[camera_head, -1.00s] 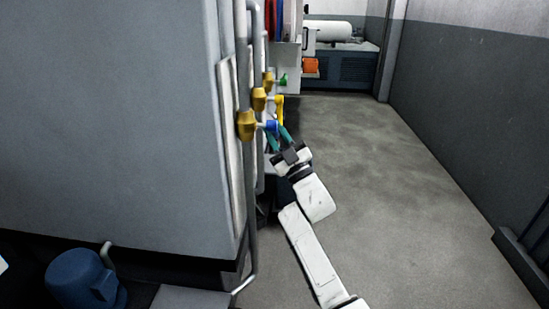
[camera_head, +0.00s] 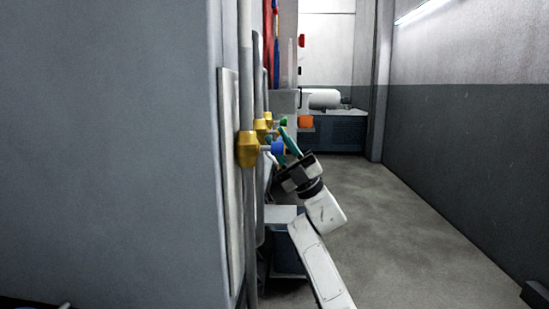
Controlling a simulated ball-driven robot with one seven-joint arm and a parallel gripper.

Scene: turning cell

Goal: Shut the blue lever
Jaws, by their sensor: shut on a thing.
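The blue lever (camera_head: 278,148) sits on the nearest brass valve (camera_head: 248,149), on a pipe along the left panel. My gripper (camera_head: 284,152) is at the blue lever, its teal fingers on either side of it and shut on it. The fingers hide most of the lever, so its exact angle cannot be told. My white arm reaches up to it from the lower right.
Two more brass valves stand behind on parallel pipes, the nearer of them (camera_head: 261,128) close to my fingers. A green lever (camera_head: 283,121) shows at the far one. A large grey cabinet (camera_head: 110,150) fills the left. The floor (camera_head: 400,235) on the right is clear up to the wall.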

